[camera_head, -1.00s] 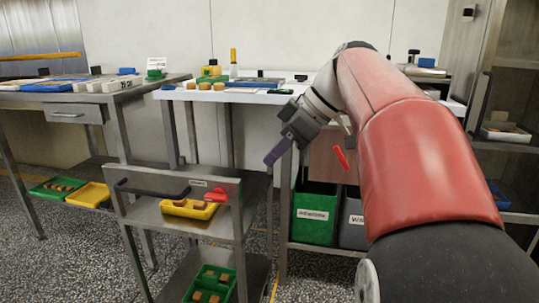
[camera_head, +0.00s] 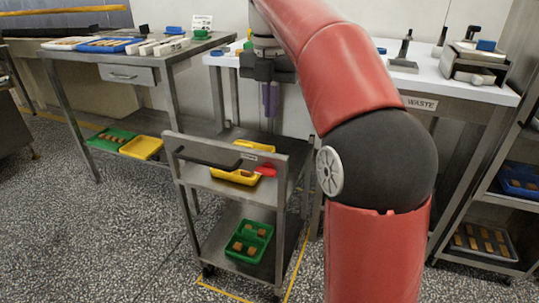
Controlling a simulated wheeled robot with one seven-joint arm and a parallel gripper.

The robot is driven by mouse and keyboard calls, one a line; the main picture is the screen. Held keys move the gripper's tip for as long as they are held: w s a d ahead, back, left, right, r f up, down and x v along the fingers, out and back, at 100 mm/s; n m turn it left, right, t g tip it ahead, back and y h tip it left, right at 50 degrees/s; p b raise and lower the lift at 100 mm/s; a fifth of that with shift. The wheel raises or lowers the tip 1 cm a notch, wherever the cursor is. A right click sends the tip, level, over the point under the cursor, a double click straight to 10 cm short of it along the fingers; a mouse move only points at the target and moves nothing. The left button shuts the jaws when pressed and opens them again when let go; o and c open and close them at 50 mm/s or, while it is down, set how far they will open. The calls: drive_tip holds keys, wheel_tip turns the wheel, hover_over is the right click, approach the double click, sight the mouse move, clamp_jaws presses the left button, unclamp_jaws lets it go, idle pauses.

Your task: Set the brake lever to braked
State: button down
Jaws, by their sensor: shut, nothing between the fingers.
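A steel cart (camera_head: 215,187) stands in the middle of the view. A small red lever (camera_head: 266,172) sits at the right end of its upper shelf's front side, lying nearly level; it looks like the brake lever, but its braked or free position cannot be read. My gripper (camera_head: 270,112) points straight down above and behind the cart, in front of the white-topped table. Its purple fingers are together and empty. It is apart from the red lever, higher in the picture.
The cart has a black handle (camera_head: 208,158), a yellow tray (camera_head: 233,178) above and a green tray (camera_head: 248,240) below. A steel table (camera_head: 130,52) stands left, with green and yellow trays beneath. A white-topped table (camera_head: 440,88) and a shelf rack stand right. Speckled floor is clear at front left.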

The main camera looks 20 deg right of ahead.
sight(270, 172)
drive_tip(key=shift+f, duration=0.15)
wheel_tip(270, 172, down, 14)
drive_tip(key=b, duration=0.3)
drive_tip(key=shift+a+b, duration=0.1)
drive_tip(key=shift+b, duration=0.3)
